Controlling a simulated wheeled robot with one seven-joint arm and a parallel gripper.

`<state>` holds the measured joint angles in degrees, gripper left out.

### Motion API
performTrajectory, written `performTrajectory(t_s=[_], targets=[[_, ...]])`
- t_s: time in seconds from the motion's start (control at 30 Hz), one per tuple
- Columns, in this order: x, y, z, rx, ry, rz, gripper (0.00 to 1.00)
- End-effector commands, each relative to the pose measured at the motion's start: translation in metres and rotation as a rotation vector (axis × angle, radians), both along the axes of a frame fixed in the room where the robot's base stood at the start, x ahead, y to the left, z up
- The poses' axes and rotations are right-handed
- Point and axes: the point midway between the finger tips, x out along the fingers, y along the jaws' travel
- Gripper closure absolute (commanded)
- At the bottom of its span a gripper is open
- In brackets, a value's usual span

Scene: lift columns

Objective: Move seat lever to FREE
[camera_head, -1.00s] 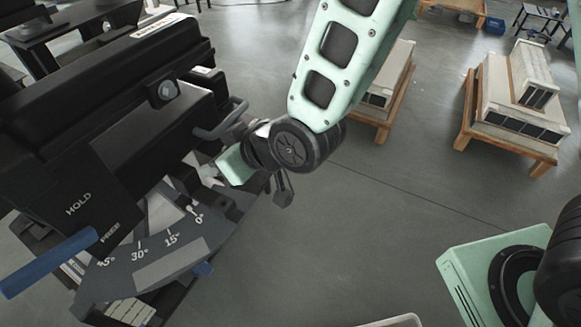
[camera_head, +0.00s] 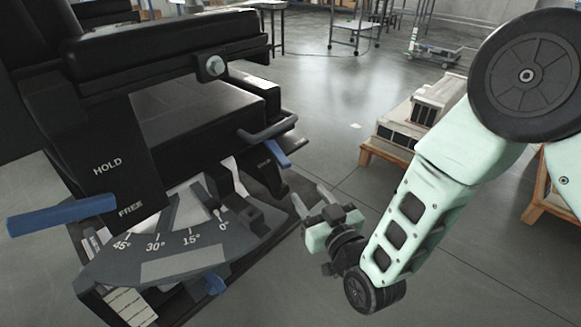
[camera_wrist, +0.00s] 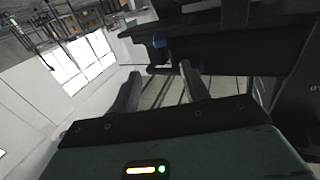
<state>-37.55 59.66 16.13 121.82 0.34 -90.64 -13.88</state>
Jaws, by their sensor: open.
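The seat lever is a blue bar (camera_head: 62,215) at the left of the head view. It sticks out to the left from the seat's dark side panel (camera_head: 135,178). The panel is marked HOLD above and FREE below, and the bar's inner end is beside the FREE mark. My gripper (camera_head: 311,200) is open and empty, right of the seat base and well apart from the blue bar. Its two fingers also show in the wrist view (camera_wrist: 158,88), with dark structure and a small blue part beyond them.
A grey loop handle (camera_head: 268,131) and another blue lever (camera_head: 275,153) are on the seat's right side. Pallets (camera_head: 400,135) stand behind my arm. Floor between is clear.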

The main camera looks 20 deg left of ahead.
Motion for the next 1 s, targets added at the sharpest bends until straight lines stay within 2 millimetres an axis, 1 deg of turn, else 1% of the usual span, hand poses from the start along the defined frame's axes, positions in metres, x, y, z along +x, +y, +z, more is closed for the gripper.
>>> performTrajectory(t_s=[0.03,0.3,0.5,0.7,1.0], targets=[[0.008,0.008,0.000,0.003,-0.003,-0.001,0.55],[0.048,0.048,0.000,0.001,-0.001,-0.001,0.55],[0.072,0.074,0.000,0.001,-0.001,0.000,0.55],[0.085,0.087,-0.001,-0.001,0.001,0.000,0.55],[0.088,0.090,0.000,-0.001,0.001,0.000,0.55]])
